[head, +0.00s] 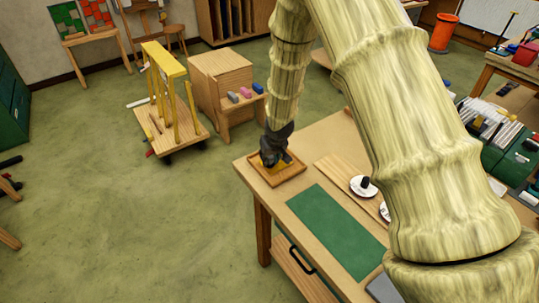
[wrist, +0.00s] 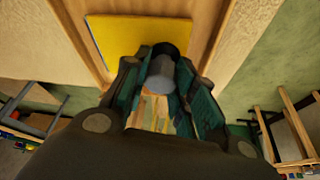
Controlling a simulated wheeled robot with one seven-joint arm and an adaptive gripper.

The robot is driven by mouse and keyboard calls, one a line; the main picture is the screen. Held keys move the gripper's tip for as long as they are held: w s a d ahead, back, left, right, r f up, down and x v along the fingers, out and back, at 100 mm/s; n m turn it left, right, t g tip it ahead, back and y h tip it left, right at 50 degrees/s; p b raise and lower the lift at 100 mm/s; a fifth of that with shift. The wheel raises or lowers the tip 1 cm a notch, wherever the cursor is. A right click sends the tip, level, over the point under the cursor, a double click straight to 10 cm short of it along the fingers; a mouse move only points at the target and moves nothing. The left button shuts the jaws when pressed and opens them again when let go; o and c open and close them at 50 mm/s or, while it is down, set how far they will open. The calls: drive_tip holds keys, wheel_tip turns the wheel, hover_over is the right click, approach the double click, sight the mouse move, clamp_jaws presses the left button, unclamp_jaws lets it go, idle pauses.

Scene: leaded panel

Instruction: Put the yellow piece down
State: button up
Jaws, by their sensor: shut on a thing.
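The yellow piece (wrist: 125,38) is a flat, square-cornered plate in the wrist view, with a dark grey knob (wrist: 166,66) at its near edge. My gripper (wrist: 168,88) is shut around that knob, with teal finger pads on both sides. In the head view my gripper (head: 276,150) points down over a shallow wooden tray (head: 263,178) at the table's far left corner. A bit of yellow shows under the fingers, within the tray's rim. I cannot tell whether the piece touches the tray floor. My gripper hides much of it.
A green mat (head: 335,230) lies on the table (head: 252,160) near the tray. A wooden board with white discs (head: 363,188) and a dark knob lies to the right. A cart (head: 172,132) and a wooden cabinet (head: 219,80) stand on the floor beyond.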

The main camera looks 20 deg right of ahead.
drive_tip(key=shift+f, duration=0.25)
drive_tip(key=o, duration=0.9)
drive_tip(key=shift+o, duration=0.2)
drive_tip(key=shift+r, duration=0.1)
drive_tip(key=shift+s+r+b, duration=0.2)
drive_tip(key=shift+r+b, duration=0.15)
drive_tip(key=shift+r, duration=0.3)
drive_tip(key=b+v, duration=0.2)
drive_tip(key=v, duration=0.8)
drive_tip(key=shift+s+r+b, duration=0.25)
drive_tip(key=shift+r+b, duration=0.05)
drive_tip(key=shift+b, duration=0.05)
